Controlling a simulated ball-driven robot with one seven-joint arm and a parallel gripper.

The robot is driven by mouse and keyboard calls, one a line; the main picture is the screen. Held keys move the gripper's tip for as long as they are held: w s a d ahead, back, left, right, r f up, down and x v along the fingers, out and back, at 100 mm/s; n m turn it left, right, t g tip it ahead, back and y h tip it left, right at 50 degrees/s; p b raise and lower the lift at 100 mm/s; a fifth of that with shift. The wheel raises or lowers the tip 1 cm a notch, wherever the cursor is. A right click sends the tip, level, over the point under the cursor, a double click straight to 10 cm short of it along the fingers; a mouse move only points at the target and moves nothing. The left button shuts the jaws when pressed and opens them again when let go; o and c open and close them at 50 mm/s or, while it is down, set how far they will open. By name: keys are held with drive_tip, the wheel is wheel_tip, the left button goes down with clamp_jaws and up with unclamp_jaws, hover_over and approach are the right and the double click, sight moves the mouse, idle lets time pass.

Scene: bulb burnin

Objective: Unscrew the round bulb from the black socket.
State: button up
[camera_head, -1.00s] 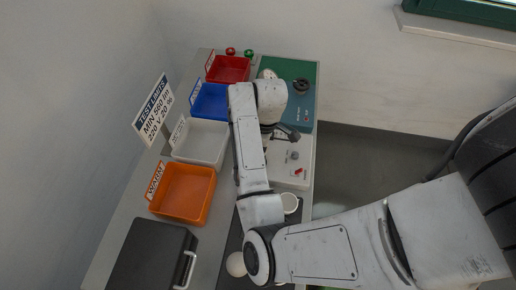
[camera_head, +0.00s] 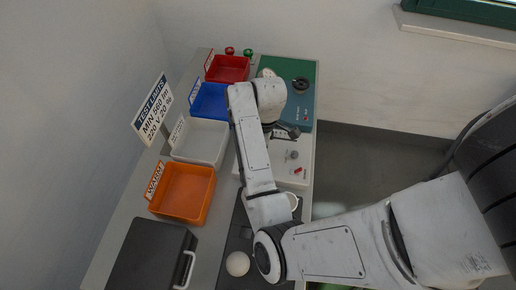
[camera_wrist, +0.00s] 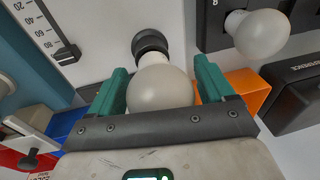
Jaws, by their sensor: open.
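The round bulb (camera_wrist: 160,90) is frosted white. In the wrist view its neck points into the black socket (camera_wrist: 150,42) on a white panel. My gripper (camera_wrist: 162,66) is open, with one green finger on each side of the bulb; small gaps seem to show between fingers and glass, but I cannot tell whether either touches. In the head view my gripper (camera_head: 286,132) is a dark shape over the white box (camera_head: 292,170), and my arm hides the socket and this bulb.
A second bulb (camera_wrist: 258,35) sits in a dark holder at upper right in the wrist view; a white bulb (camera_head: 238,264) lies near a black case (camera_head: 150,258). Orange (camera_head: 183,192), white (camera_head: 200,142), blue (camera_head: 210,100) and red (camera_head: 228,68) bins line the left. A teal box (camera_head: 270,68) stands behind.

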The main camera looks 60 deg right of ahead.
drive_tip(key=m+b, duration=0.1)
drive_tip(key=m, duration=0.4)
drive_tip(key=shift+w+f+m+t+h+b, duration=0.1)
drive_tip(key=shift+f+m+t+h+b, duration=0.05)
drive_tip(key=shift+m+t+h+b, duration=0.2)
drive_tip(key=m+b, duration=0.1)
drive_tip(key=m, duration=0.2)
drive_tip(key=m+b, duration=0.1)
drive_tip(key=m, duration=0.2)
drive_tip(key=shift+t+h+b, duration=0.35)
drive_tip(key=m+h+b, duration=0.1)
drive_tip(key=m+b, duration=0.2)
drive_tip(key=m, duration=0.3)
drive_tip(key=shift+w+m, duration=0.1)
drive_tip(key=shift+m, duration=0.15)
drive_tip(key=m+b, duration=0.1)
drive_tip(key=m, duration=0.1)
drive_tip(key=shift+d+m+h, duration=0.1)
drive_tip(key=shift+m+h, duration=0.2)
drive_tip(key=shift+m, duration=0.5)
drive_tip(key=shift+c, duration=0.2)
